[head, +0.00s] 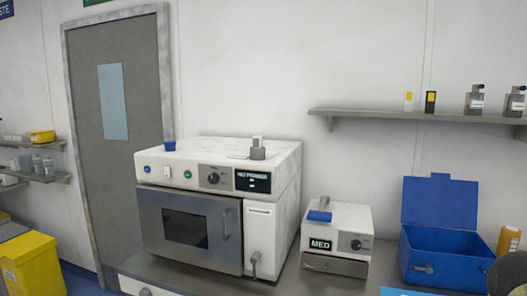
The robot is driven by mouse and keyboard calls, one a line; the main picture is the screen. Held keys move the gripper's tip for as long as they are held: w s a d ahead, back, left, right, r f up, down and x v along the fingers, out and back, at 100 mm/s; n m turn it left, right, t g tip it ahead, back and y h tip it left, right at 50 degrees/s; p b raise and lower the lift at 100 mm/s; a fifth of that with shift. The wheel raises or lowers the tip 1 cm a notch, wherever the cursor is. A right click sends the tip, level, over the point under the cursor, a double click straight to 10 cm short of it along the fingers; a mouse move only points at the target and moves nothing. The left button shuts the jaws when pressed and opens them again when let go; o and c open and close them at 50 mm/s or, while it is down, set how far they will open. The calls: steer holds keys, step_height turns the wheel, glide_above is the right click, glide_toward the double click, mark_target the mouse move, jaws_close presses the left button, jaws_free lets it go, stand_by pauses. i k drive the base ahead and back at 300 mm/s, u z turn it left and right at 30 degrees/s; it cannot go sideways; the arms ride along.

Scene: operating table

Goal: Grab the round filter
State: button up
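I cannot clearly make out a round filter. A small grey round piece with a lighter upright part (258,152) sits on top of the large white machine (270,215); I cannot tell what it is. A small pale rounded thing (145,292) is cut off by the bottom edge of the picture, and I cannot tell what it is either. My gripper does not show clearly. A dark rounded shape is cut off at the lower right edge, and I cannot tell whether it is part of my arm.
A small MED unit (337,225) stands right of the machine. An open blue box (445,258) and an orange container (508,240) are further right. A yellow bin (35,265) stands at left by a grey door (120,170).

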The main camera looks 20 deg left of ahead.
mark_target(258, 141)
steer(key=k, duration=0.1)
steer(key=u, duration=0.75)
